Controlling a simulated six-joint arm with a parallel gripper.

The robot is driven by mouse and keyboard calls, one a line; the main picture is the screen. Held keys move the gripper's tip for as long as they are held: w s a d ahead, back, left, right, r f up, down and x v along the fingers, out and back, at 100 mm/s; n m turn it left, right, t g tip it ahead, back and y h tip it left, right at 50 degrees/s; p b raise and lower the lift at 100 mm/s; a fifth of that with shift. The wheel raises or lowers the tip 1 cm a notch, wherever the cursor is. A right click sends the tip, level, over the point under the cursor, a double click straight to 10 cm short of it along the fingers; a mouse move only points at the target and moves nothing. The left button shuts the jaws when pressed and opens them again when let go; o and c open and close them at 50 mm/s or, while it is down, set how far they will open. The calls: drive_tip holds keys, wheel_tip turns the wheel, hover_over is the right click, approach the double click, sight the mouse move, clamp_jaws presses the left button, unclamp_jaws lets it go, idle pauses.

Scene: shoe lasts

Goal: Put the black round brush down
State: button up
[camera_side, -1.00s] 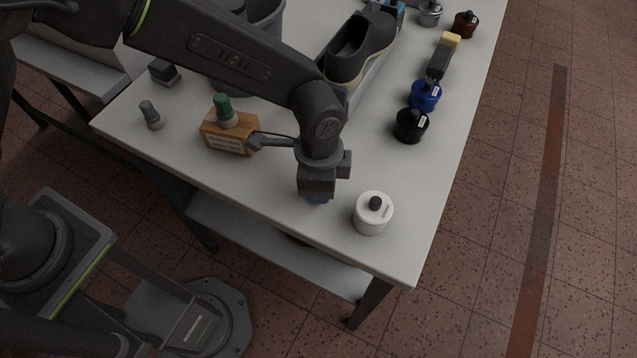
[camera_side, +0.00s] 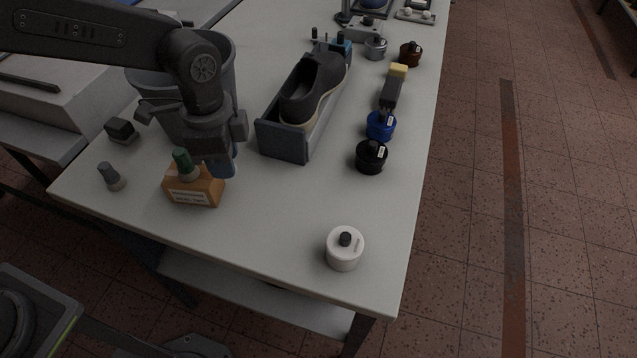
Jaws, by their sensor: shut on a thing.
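My gripper (camera_side: 222,165) points down over the left part of the table, just behind and right of the orange-brown labelled bottle with a green cap (camera_side: 193,190). A blue part shows at its lower end. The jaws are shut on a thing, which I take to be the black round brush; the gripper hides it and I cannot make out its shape. I cannot tell whether it touches the table.
A grey bin (camera_side: 228,75) stands behind the gripper. A dark shoe (camera_side: 313,87) sits in a grey holder to the right. Black (camera_side: 371,158), blue (camera_side: 380,126) and white (camera_side: 344,250) jars stand further right. The table (camera_side: 270,215) is clear at front centre.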

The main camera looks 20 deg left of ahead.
drive_tip(key=w+d, duration=0.2)
drive_tip(key=d, duration=0.1)
drive_tip(key=w+d, duration=0.3)
drive_tip(key=d, duration=0.1)
drive_tip(key=w+d, duration=0.3)
drive_tip(key=d, duration=0.1)
drive_tip(key=shift+r, duration=0.35)
hover_over(359, 199)
drive_tip(key=f, duration=0.2)
wheel_tip(359, 199, down, 10)
drive_tip(key=shift+r, duration=0.25)
drive_tip(key=shift+f, duration=0.15)
drive_tip(key=o, duration=0.9)
wheel_tip(359, 199, up, 12)
drive_tip(key=shift+r, duration=0.2)
